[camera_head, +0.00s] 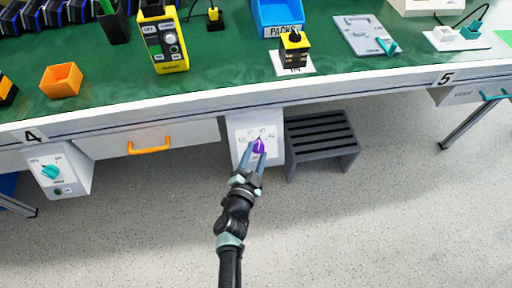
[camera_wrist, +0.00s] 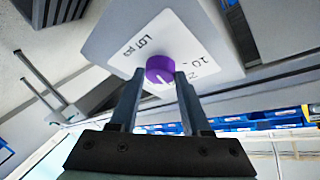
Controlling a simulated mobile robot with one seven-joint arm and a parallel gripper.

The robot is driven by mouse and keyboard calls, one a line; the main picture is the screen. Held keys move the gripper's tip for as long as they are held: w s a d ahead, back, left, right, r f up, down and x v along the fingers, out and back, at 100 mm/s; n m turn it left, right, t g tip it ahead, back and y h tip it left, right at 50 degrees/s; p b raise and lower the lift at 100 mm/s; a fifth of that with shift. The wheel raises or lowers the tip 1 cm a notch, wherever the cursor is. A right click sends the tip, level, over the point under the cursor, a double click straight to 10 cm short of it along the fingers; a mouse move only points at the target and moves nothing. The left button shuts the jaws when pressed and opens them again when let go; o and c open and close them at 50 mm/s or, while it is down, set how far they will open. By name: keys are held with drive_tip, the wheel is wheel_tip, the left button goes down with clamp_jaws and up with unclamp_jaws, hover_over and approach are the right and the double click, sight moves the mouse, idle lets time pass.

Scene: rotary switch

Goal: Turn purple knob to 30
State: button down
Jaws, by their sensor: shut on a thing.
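The purple knob (camera_head: 259,146) sits on a white panel (camera_head: 273,134) with printed numbers, fixed under the front edge of the workbench. My gripper (camera_head: 257,147) reaches up to the panel with its two fingers on either side of the knob. In the wrist view, the purple knob (camera_wrist: 160,69) shows between the fingertips of my gripper (camera_wrist: 159,77), with a white pointer mark on it. The fingers are shut on it. The panel's dial numbers are partly hidden and tilted in the wrist view, so the exact setting cannot be read.
A dark grey step stool (camera_head: 322,143) stands just right of the panel. A drawer with an orange handle (camera_head: 149,145) is to the left. A second panel with a teal knob (camera_head: 50,171) hangs at the far left. The floor in front is clear.

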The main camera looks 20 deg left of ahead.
drive_tip(key=shift+m+h+p, duration=0.3)
drive_tip(key=shift+m+p, duration=0.2)
drive_tip(key=shift+c, duration=1.8)
unclamp_jaws()
drive_tip(key=p+v, duration=0.3)
drive_tip(key=v, duration=1)
drive_tip(key=shift+p, duration=0.35)
drive_tip(key=shift+r, duration=0.15)
